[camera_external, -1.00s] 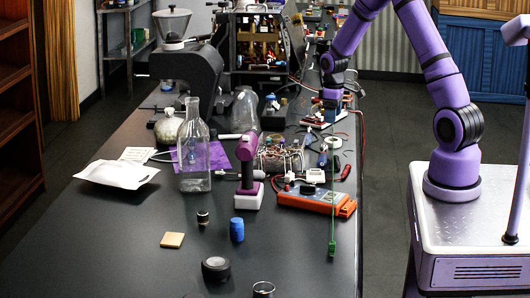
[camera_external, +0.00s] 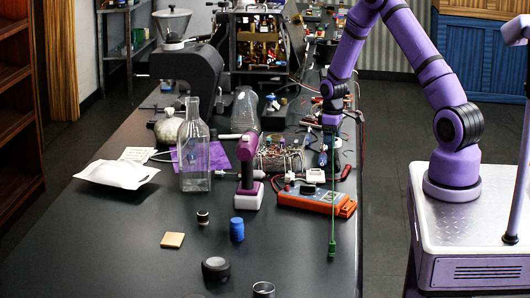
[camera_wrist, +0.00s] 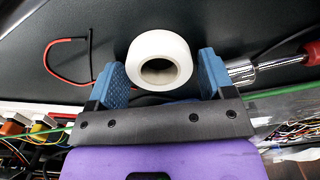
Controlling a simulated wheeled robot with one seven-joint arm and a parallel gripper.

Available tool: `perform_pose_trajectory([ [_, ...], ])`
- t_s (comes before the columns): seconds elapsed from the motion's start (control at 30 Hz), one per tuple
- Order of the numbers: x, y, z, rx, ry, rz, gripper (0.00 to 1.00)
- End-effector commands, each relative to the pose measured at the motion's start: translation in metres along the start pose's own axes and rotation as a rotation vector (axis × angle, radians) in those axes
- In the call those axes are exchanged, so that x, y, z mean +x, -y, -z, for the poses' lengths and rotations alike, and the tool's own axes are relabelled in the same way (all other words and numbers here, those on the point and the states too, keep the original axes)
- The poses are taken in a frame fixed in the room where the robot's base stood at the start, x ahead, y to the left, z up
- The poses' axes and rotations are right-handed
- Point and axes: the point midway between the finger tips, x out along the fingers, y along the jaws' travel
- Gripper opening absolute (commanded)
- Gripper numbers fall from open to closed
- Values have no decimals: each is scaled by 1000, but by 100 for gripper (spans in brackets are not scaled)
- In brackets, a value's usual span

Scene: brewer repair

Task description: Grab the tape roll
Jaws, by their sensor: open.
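The tape roll (camera_wrist: 158,60) is a white ring with a dark hole, lying on the dark table in the wrist view. My gripper (camera_wrist: 161,63) is open, with one blue finger on each side of the roll. The roll's near part reaches into the gap between the fingers. A narrow gap shows at the left finger; I cannot tell whether the right finger touches. In the external view my gripper (camera_external: 329,146) points down at the table's right side and hides most or all of the roll.
A screwdriver with a red handle (camera_wrist: 312,52) lies close to the right finger. A red wire (camera_wrist: 62,66) lies to the left. In the external view, an orange multimeter (camera_external: 316,199) and a purple drill (camera_external: 247,165) stand nearer the camera.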

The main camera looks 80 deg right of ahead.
Motion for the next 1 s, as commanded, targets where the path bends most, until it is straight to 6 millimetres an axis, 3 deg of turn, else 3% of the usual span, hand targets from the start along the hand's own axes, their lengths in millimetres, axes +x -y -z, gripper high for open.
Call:
perform_pose_trajectory([
  [0.07,0,0,0,0,0,0,75],
  [0.23,0,0,0,0,0,0,39],
  [0.63,-4,0,0,0,-1,0,38],
  [0.93,-37,0,0,0,-3,-1,38],
  [1.0,-38,6,-12,1,2,2,38],
])
